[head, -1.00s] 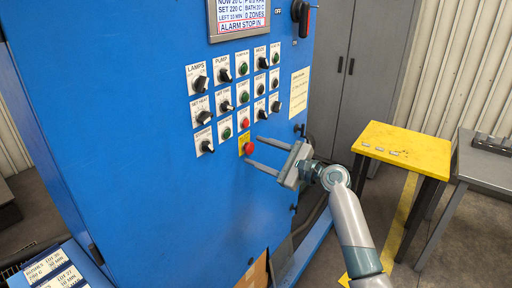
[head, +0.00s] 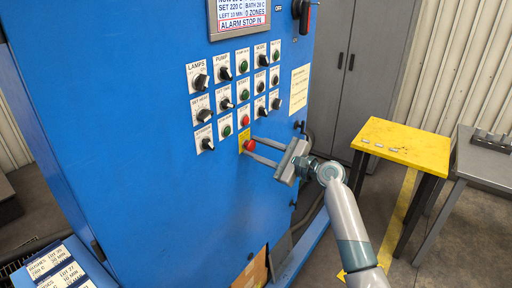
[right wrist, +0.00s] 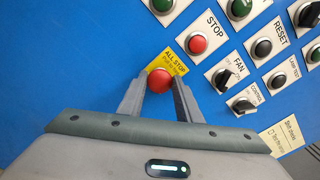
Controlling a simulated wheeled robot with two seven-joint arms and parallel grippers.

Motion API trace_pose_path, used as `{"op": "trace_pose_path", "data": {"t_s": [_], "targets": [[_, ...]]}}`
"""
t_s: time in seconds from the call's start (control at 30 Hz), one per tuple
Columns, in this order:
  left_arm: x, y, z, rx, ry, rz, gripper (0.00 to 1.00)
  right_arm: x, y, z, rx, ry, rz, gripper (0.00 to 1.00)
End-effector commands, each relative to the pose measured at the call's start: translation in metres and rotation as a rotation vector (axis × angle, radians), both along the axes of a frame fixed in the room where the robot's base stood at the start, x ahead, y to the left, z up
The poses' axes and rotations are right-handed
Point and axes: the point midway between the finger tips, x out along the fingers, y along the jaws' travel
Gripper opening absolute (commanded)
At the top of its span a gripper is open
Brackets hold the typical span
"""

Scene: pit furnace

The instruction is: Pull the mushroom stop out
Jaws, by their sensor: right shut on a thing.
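The mushroom stop is a red round button (head: 249,145) on a yellow plate, low on the blue panel. In the right wrist view the red button (right wrist: 160,80) sits under the label "ALL STOP". My right gripper (head: 254,147) has its two fingers on either side of the button head, shut on it. The right wrist view shows the fingertips (right wrist: 160,84) flanking the red head. My left gripper is not in view.
Several knobs and buttons sit close above, including a red STOP button (right wrist: 197,43) and a FAN knob (right wrist: 223,78). A display (head: 240,16) reads "ALARM STOP IN". A yellow table (head: 405,142) and a grey table (head: 485,160) stand to the right.

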Motion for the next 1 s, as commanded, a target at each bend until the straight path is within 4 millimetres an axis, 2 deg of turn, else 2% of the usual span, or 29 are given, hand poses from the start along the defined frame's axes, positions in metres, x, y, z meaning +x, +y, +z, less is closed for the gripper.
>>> {"op": "trace_pose_path", "data": {"t_s": [0.23, 0.27, 0.33, 0.77, 1.0], "targets": [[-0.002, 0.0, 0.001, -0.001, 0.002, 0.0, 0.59, -0.001, -0.001, -0.002, -0.003, 0.003, 0.002, 0.0], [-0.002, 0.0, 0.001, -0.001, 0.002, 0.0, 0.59, -0.001, -0.001, -0.002, -0.003, 0.003, 0.002, 0.34], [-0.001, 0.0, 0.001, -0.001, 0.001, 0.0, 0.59, -0.001, -0.001, -0.002, -0.003, 0.003, 0.0, 0.5], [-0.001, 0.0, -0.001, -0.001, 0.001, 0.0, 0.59, -0.003, -0.004, -0.002, -0.002, 0.002, 0.0, 0.51], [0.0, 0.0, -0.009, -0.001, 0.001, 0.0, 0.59, -0.016, -0.022, -0.004, -0.004, 0.0, 0.0, 0.51]]}}
